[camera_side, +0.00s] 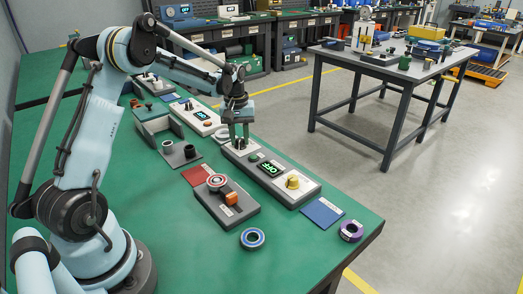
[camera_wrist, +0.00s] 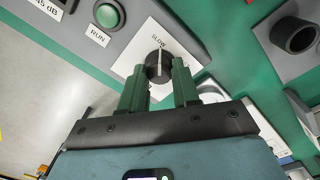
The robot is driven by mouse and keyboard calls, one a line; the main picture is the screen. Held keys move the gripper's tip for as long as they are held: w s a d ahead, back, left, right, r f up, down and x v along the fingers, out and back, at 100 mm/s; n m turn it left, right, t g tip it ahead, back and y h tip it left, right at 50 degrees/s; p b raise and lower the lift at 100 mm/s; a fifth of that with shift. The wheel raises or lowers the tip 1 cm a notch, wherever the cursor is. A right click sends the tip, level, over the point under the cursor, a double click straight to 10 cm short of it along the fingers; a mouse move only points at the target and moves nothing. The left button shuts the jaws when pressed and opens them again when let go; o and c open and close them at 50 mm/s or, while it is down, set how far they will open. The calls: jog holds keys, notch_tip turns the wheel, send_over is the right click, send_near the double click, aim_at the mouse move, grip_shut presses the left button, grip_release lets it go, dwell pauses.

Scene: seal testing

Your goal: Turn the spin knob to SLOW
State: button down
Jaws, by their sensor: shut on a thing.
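The spin knob (camera_wrist: 158,67) is a dark round knob on a white plate in the wrist view. It has a pale stripe across its top, which runs roughly toward the printed SLOW label (camera_wrist: 158,44). My gripper (camera_wrist: 161,72) has its two green fingers on either side of the knob, shut on it. Other labels around the knob are hidden or unreadable. In the side view my gripper (camera_side: 239,138) points down at the far left end of the grey and white panel (camera_side: 315,190), and the knob is largely hidden between the fingers.
A green button (camera_wrist: 107,15) marked RUN sits beside the knob plate. The panel also carries a lit green display (camera_side: 270,169) and a yellow knob (camera_side: 292,182). A grey box with a red-ringed button (camera_side: 217,182) stands nearby.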

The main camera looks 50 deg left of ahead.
aim_at(239, 140)
jog(key=c, duration=0.8)
grip_release()
jog(key=shift+r, duration=0.1)
jog(key=r, duration=1.2)
jog(key=shift+s+a, duration=0.15)
jog(key=shift+s, duration=0.05)
